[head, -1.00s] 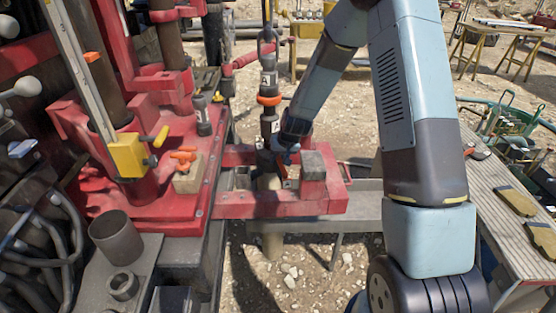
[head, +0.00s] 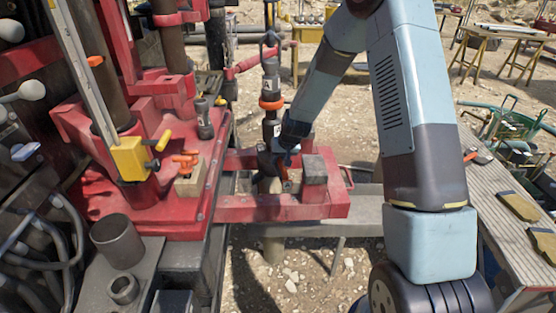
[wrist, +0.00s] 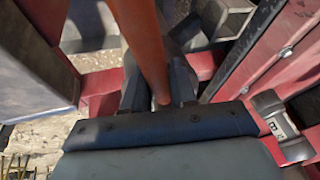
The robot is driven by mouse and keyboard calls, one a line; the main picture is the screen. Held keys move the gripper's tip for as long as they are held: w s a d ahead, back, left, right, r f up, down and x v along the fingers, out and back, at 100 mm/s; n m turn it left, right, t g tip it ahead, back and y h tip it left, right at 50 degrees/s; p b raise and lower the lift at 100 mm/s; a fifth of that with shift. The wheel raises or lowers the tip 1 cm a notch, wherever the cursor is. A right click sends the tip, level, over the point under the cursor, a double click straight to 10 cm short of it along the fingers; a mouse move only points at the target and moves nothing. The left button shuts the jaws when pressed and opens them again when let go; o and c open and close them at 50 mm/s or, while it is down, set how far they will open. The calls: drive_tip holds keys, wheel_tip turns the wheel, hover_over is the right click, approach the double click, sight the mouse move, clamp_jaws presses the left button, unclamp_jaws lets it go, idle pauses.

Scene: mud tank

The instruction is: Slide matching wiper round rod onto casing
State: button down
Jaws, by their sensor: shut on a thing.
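A dark rod (head: 270,80) with an orange ring (head: 270,103) hangs upright over the red frame in the head view. In the wrist view my gripper (wrist: 158,95) is shut on an orange bar (wrist: 147,40), apparently the wiper's handle.
The red frame (head: 240,207) surrounds the casing, with a grey block (head: 314,168) close to the right of my gripper. An orange fitting (head: 186,160) sits on a wooden block to the left. A plank bench (head: 490,180) stands at the right.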

drive_tip(key=shift+f, duration=0.45)
idle(0.4)
drive_tip(key=c, duration=0.8)
unclamp_jaws()
drive_tip(key=v, duration=1.3)
drive_tip(key=shift+s+d+r, duration=0.15)
drive_tip(key=shift+r, duration=0.1)
